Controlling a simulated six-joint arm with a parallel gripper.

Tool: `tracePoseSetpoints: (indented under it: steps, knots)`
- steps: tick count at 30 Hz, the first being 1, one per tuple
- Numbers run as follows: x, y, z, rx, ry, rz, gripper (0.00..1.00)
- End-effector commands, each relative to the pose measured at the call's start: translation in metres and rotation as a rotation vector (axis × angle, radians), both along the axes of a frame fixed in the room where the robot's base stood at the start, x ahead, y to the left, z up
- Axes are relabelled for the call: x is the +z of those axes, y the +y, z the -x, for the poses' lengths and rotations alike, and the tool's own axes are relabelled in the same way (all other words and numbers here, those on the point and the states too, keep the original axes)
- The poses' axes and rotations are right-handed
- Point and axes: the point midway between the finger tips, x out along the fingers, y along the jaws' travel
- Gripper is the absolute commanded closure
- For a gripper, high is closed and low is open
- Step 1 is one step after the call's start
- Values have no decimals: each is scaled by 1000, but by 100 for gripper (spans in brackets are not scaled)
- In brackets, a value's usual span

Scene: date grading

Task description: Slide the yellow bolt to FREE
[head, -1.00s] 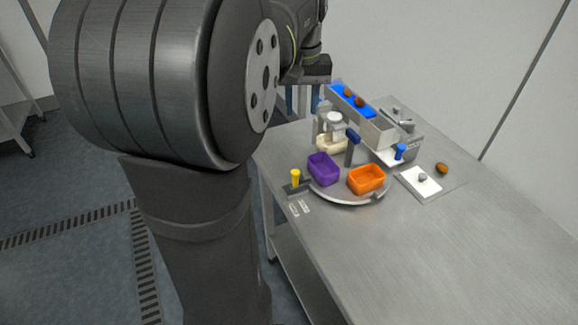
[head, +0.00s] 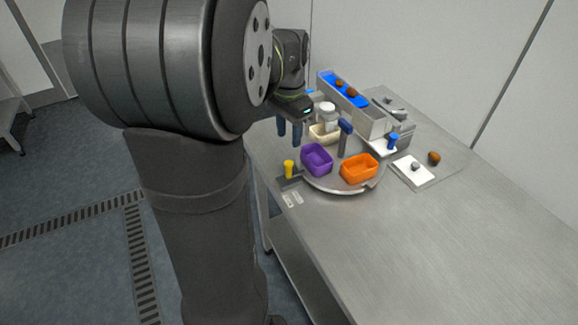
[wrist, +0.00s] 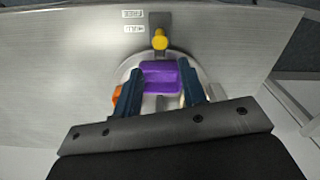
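The yellow bolt (head: 289,168) is an upright knob on a dark slotted plate (head: 287,182) at the table's left edge. It also shows in the wrist view (wrist: 160,40), beyond my fingertips, at the end of the plate nearer the turntable. Two white labels lie beside the plate; the outer one (wrist: 133,14) seems to read FREE, and the inner one (wrist: 134,29) is too small to read surely. My gripper (head: 289,138) is above the table's left edge, behind the bolt and apart from it. In the wrist view its blue fingers (wrist: 166,80) are spread with nothing gripped.
A round turntable (head: 335,187) beside the bolt carries a purple bin (head: 317,159) and an orange bin (head: 359,168). A blue-topped post (head: 345,138) stands behind them. A blue-lined chute (head: 350,93) with brown dates is farther back. The front right of the table is clear.

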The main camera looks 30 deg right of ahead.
Motion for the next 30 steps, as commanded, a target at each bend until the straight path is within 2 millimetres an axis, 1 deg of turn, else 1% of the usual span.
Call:
tracePoseSetpoints:
  steps: [1,9,12,15,18,21,30]
  knots:
    - [-13,1,1,0,4,-3,62]
    - [-71,0,1,1,4,-2,62]
    - [-90,0,1,1,3,-2,62]
    - [-105,0,0,1,1,-2,62]
    - [-114,0,0,1,1,-1,62]
    - [-120,0,0,1,1,-1,62]
    - [-121,0,0,1,0,0,62]
